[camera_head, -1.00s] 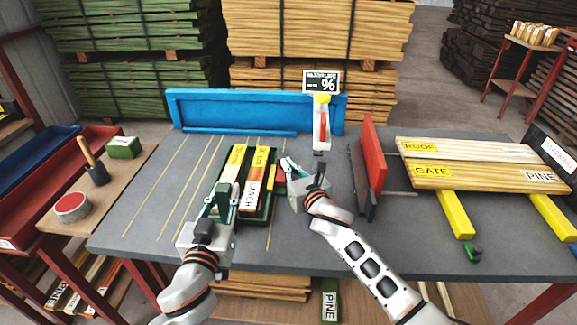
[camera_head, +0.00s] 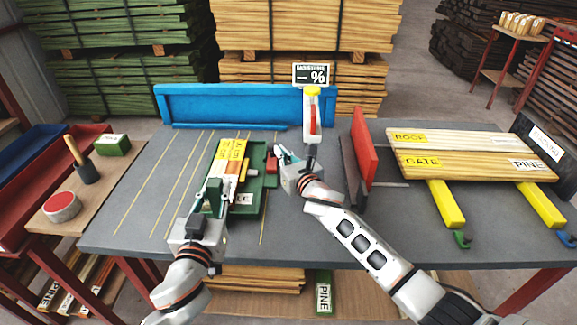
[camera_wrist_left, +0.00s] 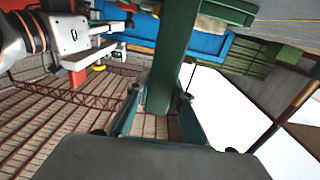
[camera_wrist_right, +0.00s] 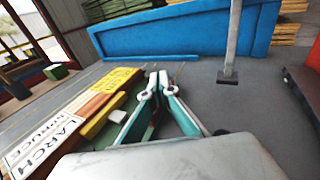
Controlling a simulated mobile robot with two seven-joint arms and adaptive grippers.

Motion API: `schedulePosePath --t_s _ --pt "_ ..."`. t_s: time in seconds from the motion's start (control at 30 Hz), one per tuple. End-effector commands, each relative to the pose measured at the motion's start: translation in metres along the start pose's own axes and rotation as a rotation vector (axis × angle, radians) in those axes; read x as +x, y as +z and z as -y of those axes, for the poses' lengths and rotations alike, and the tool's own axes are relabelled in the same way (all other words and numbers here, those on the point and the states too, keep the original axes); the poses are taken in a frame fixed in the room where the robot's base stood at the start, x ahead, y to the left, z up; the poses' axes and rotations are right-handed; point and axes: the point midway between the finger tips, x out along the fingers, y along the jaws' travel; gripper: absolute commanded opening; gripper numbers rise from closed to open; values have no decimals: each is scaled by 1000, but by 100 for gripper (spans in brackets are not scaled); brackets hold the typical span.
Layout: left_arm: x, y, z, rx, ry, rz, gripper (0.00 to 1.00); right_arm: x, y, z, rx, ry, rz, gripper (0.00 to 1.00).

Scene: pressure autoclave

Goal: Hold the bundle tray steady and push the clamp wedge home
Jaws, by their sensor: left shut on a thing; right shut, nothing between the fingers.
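The green bundle tray (camera_head: 256,206) lies on the grey table and holds boards (camera_head: 228,158) packed side by side at its left. My left gripper (camera_head: 212,190) is shut on the tray's upright green handle, also seen in the left wrist view (camera_wrist_left: 170,55). A yellow-orange strip (camera_wrist_right: 98,118) with a small pale block lies along the boards' right side; I cannot tell if it is the clamp wedge. A red block (camera_head: 271,164) sits at the tray's right side. My right gripper (camera_head: 279,151) is shut and empty beside it, fingertips together in the right wrist view (camera_wrist_right: 158,78).
A blue fence (camera_head: 230,107) stands along the table's back, with a moisture meter (camera_head: 312,115) before it. A red upright panel (camera_head: 362,146) stands to the right. Labelled boards (camera_head: 465,155) lie on yellow supports farther right. The table left of the tray is clear.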

Motion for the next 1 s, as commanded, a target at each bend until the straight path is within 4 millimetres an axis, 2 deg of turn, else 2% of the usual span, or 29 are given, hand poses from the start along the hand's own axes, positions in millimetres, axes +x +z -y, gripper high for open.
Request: schedulePosePath --t_s 0.27,0.7,0.83,1.0 --pt "0 0 -1 -2 2 0 0 -34 -1 1 -2 0 0 0" --pt "0 0 -1 -2 2 0 0 -109 -1 0 0 1 0 0" --pt "0 0 -1 -2 2 0 0 -125 0 0 0 1 0 0" --pt "0 0 -1 -2 2 0 0 -135 -1 0 1 0 -1 0"
